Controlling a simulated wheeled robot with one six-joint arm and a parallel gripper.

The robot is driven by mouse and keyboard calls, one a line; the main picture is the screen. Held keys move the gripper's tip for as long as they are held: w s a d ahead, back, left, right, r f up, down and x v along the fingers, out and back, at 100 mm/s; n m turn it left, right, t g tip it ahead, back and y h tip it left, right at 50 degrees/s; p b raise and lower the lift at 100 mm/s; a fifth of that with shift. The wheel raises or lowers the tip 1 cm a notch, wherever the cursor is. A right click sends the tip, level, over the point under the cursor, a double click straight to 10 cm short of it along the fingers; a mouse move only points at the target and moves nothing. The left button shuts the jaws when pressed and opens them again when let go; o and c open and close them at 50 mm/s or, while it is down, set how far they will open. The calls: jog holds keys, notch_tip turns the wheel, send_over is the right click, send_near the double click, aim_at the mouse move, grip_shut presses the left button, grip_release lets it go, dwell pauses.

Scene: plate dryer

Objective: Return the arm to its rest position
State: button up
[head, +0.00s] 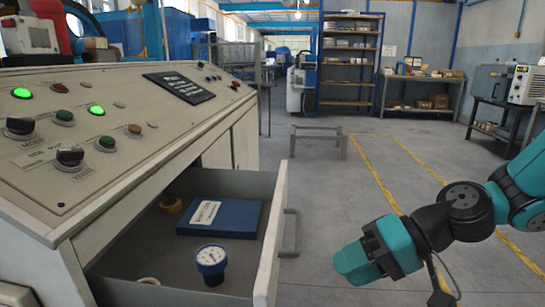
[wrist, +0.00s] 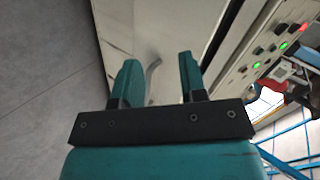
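My gripper (head: 355,264) is teal and black and hangs at the end of my arm, to the right of an open drawer (head: 268,240). In the wrist view my gripper (wrist: 158,70) has its two teal fingers apart with nothing held between them. Behind the fingers is the pale drawer front (wrist: 145,30) with its curved metal handle (wrist: 153,76). In the head view the handle (head: 291,233) is a short way left of the fingers, and the gripper looks apart from it.
A low metal frame (head: 318,142) stands farther back. The floor (head: 325,205) between is clear.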

jog(key=s+d+r+n+h, duration=0.1)
jog(key=s+r+n+h, duration=0.15)
jog(key=s, duration=0.35)
jog(key=s+d+r+n+h, duration=0.1)
jog(key=s+r+n+h, duration=0.1)
jog(key=s+h, duration=0.35)
notch_tip(320, 180, up, 26)
jog(key=s+y+p, duration=0.1)
jog(key=p, duration=2.4)
jog(key=shift+s+g+p, duration=0.15)
jog(key=shift+g+p, duration=0.2)
jog(key=shift+g, duration=0.05)
jog(key=shift+a, duration=0.15)
